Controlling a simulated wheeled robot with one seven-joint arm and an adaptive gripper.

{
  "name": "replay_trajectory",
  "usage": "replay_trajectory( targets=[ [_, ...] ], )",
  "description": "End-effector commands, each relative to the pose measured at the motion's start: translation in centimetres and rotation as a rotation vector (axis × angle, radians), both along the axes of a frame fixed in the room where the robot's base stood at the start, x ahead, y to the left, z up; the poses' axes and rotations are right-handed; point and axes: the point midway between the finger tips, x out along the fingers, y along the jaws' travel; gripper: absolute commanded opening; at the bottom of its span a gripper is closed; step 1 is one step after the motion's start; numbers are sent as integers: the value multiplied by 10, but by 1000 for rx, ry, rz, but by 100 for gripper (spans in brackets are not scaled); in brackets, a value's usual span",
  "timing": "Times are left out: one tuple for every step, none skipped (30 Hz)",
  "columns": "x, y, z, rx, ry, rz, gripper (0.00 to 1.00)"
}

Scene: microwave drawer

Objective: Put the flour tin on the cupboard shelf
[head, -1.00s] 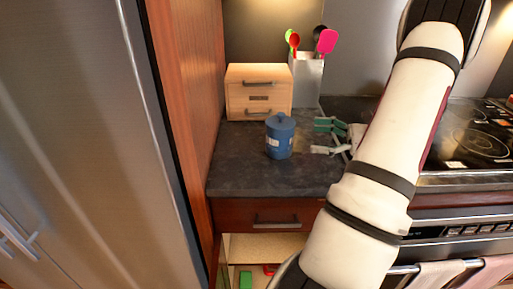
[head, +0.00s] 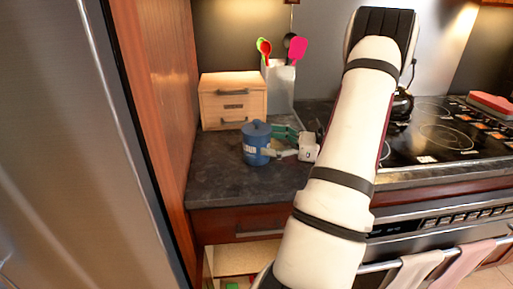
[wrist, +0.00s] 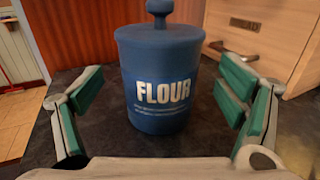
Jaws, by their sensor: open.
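The flour tin (head: 257,147) is a blue lidded canister with a knob, upright on the dark counter (head: 225,178). In the wrist view the tin (wrist: 160,80) stands in the middle, its FLOUR label facing the camera. My gripper (wrist: 160,98) is open, with one green-padded finger on each side of the tin; a gap shows on both sides, so I see no grip on it. In the head view my gripper (head: 283,143) is at the right of the tin, partly behind it. The cupboard shelf cannot be made out for certain; a pale shelf (head: 245,260) shows in an opening below the drawer.
A wooden drawer box (head: 233,102) stands behind the tin. A white holder (head: 280,85) with colourful utensils is beside it. A stovetop (head: 435,130) lies to the right. A tall wooden panel (head: 160,90) and a steel fridge (head: 70,150) bound the left. The front counter is clear.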

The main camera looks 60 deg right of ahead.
Motion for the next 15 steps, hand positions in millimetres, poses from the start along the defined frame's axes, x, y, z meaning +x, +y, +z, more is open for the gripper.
replay_trajectory(
  targets=[
    [6, 3, 1, 0, -1, 4, 88],
    [9, 4, 2, 0, -1, 5, 88],
    [15, 6, 3, 1, -2, 4, 88],
    [19, 7, 3, 0, -1, 4, 88],
    [23, 8, 4, 0, -1, 4, 88],
    [29, 10, 4, 0, -1, 5, 88],
    [33, 12, 4, 0, -1, 5, 88],
    [37, 12, 4, 1, -2, 3, 88],
    [40, 13, 4, 0, -1, 3, 88],
    [42, 14, 4, 0, 0, 2, 88],
    [43, 14, 4, 0, 0, 2, 88],
    [43, 14, 3, 0, 0, 2, 88],
    [43, 14, 3, 0, 0, 1, 88],
    [43, 14, 3, 0, 0, 1, 88],
    [43, 14, 3, 0, 0, 1, 88]
  ],
)
